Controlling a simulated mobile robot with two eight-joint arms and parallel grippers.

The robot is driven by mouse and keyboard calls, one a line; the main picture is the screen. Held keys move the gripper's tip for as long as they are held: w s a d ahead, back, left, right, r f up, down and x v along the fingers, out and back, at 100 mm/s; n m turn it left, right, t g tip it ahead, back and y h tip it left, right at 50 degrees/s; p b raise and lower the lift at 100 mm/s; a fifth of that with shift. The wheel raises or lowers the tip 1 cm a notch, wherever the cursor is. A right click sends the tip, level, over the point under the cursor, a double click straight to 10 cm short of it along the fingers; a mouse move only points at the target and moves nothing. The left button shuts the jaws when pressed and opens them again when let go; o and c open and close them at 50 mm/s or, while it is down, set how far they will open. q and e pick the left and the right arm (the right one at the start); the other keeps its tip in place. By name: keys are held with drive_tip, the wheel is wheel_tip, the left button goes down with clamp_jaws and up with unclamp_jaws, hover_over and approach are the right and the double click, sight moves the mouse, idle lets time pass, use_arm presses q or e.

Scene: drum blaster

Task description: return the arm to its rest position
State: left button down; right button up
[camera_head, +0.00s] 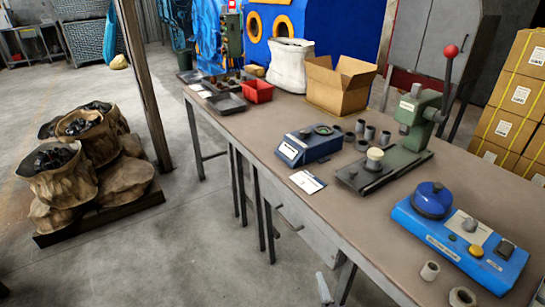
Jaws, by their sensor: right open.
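My right gripper (325,287) shows only in small part at the bottom edge, as a pale grey tip in front of the long workbench (300,212) and below its top. It is open, and nothing shows held in it. The rest of my right arm is out of the picture. My left gripper is not in view.
The bench holds a blue machine (462,240), a green lever press (415,120), a blue scale (308,145), small grey cups, a cardboard box (340,85) and a red bin (257,91). Sacks (62,175) stand on a pallet at left. The floor between is clear.

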drive_tip(key=s+d+n+g+h, duration=0.1)
drive_tip(key=s+d+n+g, duration=0.1)
drive_tip(key=s+n+g, duration=0.55)
drive_tip(key=s+d+n+g, duration=0.25)
drive_tip(key=s+n, duration=0.55)
drive_tip(key=s, duration=0.7)
use_arm(q)
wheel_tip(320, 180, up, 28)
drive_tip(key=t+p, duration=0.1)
drive_tip(key=p, duration=2.3)
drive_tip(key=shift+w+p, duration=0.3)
drive_tip(key=shift+p, duration=0.05)
use_arm(e)
wheel_tip(320, 180, up, 28)
drive_tip(key=w, duration=0.1)
drive_tip(key=shift+r+t, duration=0.15)
drive_tip(key=shift+t, duration=0.15)
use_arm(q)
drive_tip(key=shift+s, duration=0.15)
use_arm(e)
drive_tip(key=shift+s, duration=0.1)
